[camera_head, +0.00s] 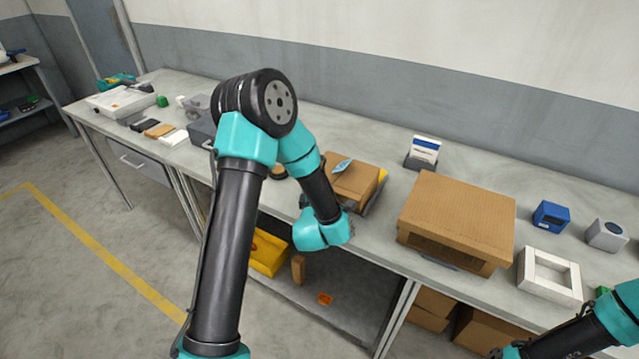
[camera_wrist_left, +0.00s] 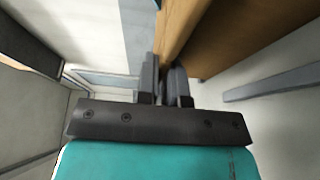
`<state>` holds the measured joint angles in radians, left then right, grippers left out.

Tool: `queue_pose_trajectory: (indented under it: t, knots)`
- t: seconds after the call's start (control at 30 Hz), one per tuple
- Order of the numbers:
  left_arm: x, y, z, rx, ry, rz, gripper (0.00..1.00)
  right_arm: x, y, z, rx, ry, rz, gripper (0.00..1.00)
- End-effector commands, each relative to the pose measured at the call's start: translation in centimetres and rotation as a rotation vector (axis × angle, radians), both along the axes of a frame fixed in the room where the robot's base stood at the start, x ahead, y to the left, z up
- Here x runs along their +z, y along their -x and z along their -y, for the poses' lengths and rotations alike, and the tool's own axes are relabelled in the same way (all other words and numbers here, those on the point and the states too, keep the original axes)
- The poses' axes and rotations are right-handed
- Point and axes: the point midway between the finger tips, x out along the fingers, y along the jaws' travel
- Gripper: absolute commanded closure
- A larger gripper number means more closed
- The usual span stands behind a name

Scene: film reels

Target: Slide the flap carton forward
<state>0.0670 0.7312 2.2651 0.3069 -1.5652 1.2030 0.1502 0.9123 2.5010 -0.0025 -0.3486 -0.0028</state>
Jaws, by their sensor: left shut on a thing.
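The flap carton (camera_head: 352,184), a small brown box, sits near the front edge of the bench behind my left wrist, which partly covers it. A light blue piece lies on its top. In the left wrist view a brown panel (camera_wrist_left: 178,28) of it reaches down to the fingertips, and a broad brown face (camera_wrist_left: 245,35) stands to the right.
A larger brown box (camera_head: 458,215) stands to the right on the bench, with a white square frame (camera_head: 549,276) and a blue cube (camera_head: 551,216) beyond it. A small card stand (camera_head: 423,152) is behind. A yellow bin (camera_head: 268,252) is on the lower shelf.

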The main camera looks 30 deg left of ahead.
Motion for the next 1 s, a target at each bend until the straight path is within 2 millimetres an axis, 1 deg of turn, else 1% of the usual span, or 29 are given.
queue_pose_trajectory:
  t: [0.1,0.3,0.67,0.7,1.0]
  knots:
    - [0.0,0.9,0.4,-0.008,-0.001,0.000,1.00,0.0,0.0,0.0,0.000,0.000,0.000,0.57]
    - [0.0,1.8,0.9,-0.015,-0.001,0.001,1.00,0.0,0.0,0.0,0.000,0.000,0.000,0.57]
    - [0.1,2.1,0.9,-0.017,-0.001,0.002,1.00,0.0,0.0,0.0,0.000,0.000,0.000,0.57]
    - [0.1,2.1,0.9,-0.017,-0.001,0.002,0.91,0.0,0.0,0.0,0.000,0.000,0.000,0.57]
    - [0.0,2.1,0.9,-0.017,0.000,0.001,0.62,0.0,0.0,0.0,0.000,0.000,0.000,0.57]
